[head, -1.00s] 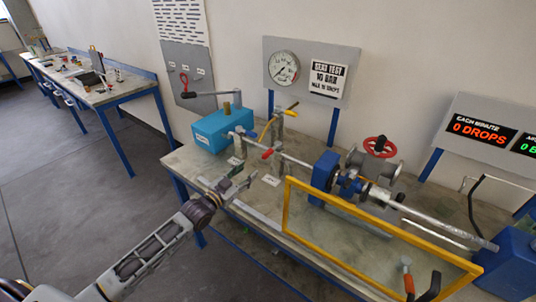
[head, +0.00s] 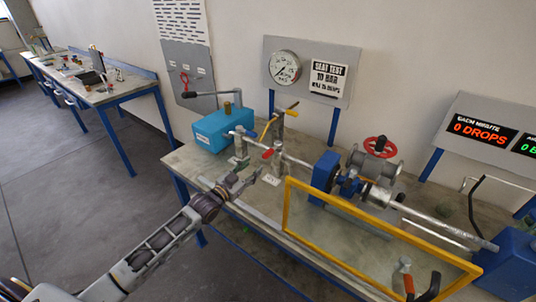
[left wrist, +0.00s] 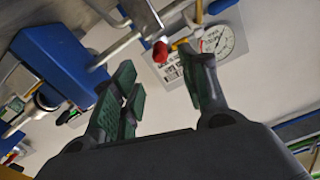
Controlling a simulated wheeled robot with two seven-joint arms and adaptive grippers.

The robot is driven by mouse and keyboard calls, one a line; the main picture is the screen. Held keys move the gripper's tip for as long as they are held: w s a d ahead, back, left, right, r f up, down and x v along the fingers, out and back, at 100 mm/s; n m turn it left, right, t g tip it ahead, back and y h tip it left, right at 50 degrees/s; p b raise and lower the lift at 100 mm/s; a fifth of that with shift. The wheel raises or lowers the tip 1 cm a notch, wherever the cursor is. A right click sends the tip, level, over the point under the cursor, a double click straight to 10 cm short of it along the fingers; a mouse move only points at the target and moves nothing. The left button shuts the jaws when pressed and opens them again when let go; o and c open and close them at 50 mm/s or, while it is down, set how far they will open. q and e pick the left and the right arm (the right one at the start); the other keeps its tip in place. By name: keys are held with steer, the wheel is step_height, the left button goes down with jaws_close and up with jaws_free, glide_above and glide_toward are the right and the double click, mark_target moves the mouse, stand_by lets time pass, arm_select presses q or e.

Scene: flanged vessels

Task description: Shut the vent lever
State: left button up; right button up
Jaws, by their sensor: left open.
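Two small levers stand on the pipework at the bench's left part. One is a yellow-handled lever (head: 268,128) on an upright post, the other has a red grip (head: 267,154) on the pipe. Their labels are too small to read, so I cannot tell which is the vent lever. My left gripper (head: 247,175) is open and empty, just in front of and below the red grip, apart from it. In the left wrist view, the red grip (left wrist: 160,52) shows end-on beyond the open fingers (left wrist: 168,92), with yellow lever parts (left wrist: 190,40) behind it. My right gripper is out of view.
A blue box pump (head: 212,130) with a long handle stands left of the levers. A yellow frame (head: 340,241) rises along the bench front to the right. A blue flanged block (head: 322,172) and red handwheel (head: 381,146) stand behind it. A gauge (head: 284,68) hangs behind.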

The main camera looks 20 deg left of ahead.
mark_target(268, 154)
arm_select(q)
steer(key=shift+p+x, duration=0.55)
steer(key=shift+x, duration=4.95)
jaws_close()
